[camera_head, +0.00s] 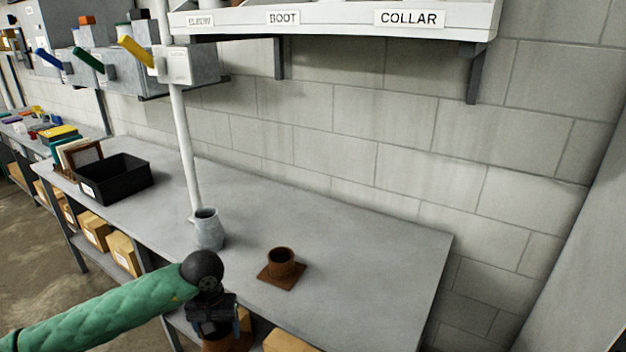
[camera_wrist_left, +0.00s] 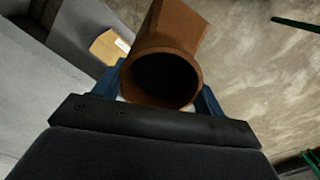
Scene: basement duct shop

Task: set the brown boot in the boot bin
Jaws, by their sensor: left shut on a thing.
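The brown boot (camera_wrist_left: 181,31) is held in my left gripper (camera_wrist_left: 164,90), its round opening facing the wrist camera and its squarish end beyond. The blue fingers sit on either side of the round end. In the head view my left gripper (camera_head: 213,328) is low, in front of the bench's front edge, with part of the boot (camera_head: 226,344) showing under it. The boot bin is the section of the white shelf rack labelled BOOT (camera_head: 284,18), high on the wall; its inside is out of frame. My right gripper is not in view.
On the grey bench (camera_head: 350,260) stand a brown round collar on a square flange (camera_head: 282,268) and a grey cylindrical piece (camera_head: 208,230). A black open bin (camera_head: 118,183) sits at left, near a white vertical pipe (camera_head: 186,150). The bench's right part is clear.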

